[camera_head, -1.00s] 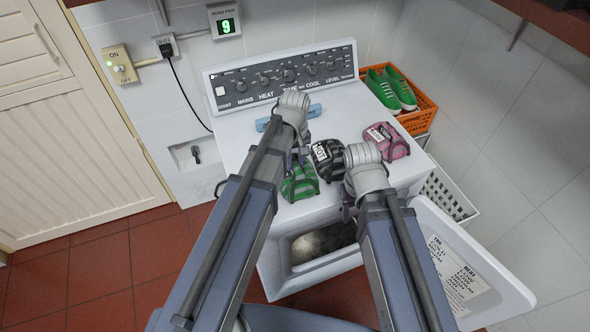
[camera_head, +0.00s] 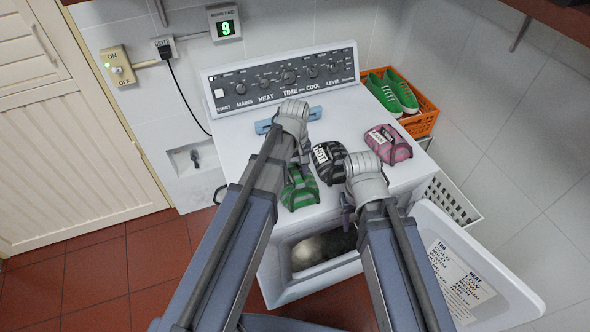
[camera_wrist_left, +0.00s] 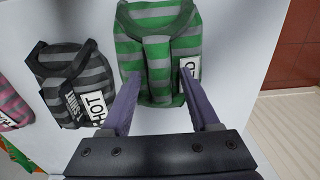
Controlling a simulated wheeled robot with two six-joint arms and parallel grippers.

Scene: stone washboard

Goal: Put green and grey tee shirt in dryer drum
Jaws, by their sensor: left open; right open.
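The green and grey striped tee shirt (camera_head: 300,188) lies folded on the white dryer's top near its front edge. In the left wrist view the shirt (camera_wrist_left: 157,48) has a white label on its right side. My left gripper (camera_wrist_left: 161,82) is open, its purple fingers pointing at the shirt's near part; I cannot tell whether they touch it. In the head view my left gripper (camera_head: 302,158) is just behind the shirt. My right gripper (camera_head: 347,208) is open above the front edge, right of the shirt. The dryer drum (camera_head: 325,248) shows through the open front, partly hidden by my right arm.
A black and grey shirt (camera_head: 328,160) and a pink one (camera_head: 388,143) lie right of the green shirt. A light-blue flat object (camera_head: 264,125) lies behind. The dryer door (camera_head: 462,270) hangs open at right. An orange crate (camera_head: 425,119) holds green shoes (camera_head: 392,90).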

